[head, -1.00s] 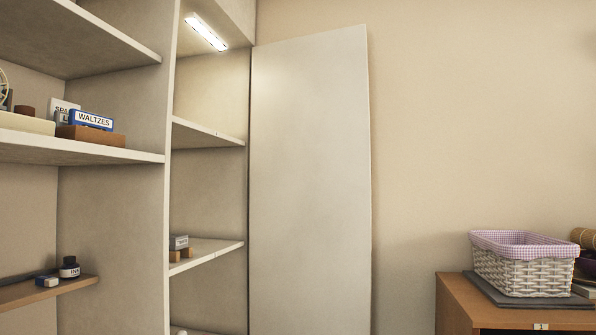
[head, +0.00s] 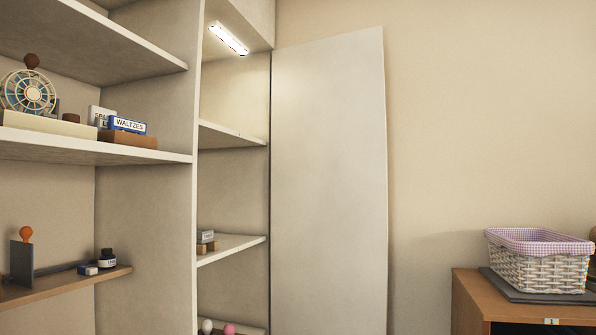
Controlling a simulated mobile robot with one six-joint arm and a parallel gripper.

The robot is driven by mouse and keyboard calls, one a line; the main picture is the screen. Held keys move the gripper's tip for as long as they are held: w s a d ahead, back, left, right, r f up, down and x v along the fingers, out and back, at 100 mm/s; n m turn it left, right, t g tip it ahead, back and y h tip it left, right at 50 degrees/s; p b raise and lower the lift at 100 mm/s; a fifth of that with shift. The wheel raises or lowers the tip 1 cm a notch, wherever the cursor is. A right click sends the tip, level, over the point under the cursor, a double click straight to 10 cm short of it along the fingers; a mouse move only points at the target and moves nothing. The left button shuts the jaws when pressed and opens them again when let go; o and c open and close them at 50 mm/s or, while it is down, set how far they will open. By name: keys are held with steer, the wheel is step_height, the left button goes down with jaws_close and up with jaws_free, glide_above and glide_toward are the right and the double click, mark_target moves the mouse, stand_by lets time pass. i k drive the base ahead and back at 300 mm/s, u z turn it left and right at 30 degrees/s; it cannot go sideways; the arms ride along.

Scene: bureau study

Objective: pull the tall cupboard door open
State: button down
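The tall cupboard door (head: 330,190) is a plain pale panel in the head view. It stands swung wide open at the right side of the tall cupboard (head: 233,185), near the beige wall. The inside of the cupboard is exposed, with shelves and a lit lamp strip (head: 229,38) at its top. No handle shows on the door face that I see. The door's lower end is cut off by the picture edge. My gripper is not in view.
Open shelves (head: 95,150) on the left hold a blue WALTZES box (head: 127,125), a wheel-like object (head: 28,92) and an ink bottle (head: 107,258). A wooden cabinet (head: 470,300) at the lower right bears a white wicker basket (head: 538,268). Bare wall lies between door and cabinet.

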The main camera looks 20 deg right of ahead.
mark_target(329, 228)
steer(key=z, duration=0.45)
steer(key=i, duration=1.15)
steer(key=z, duration=0.75)
steer(key=k, duration=0.8)
steer(key=z, duration=0.15)
steer(key=i, duration=0.85)
steer(key=u, duration=0.1)
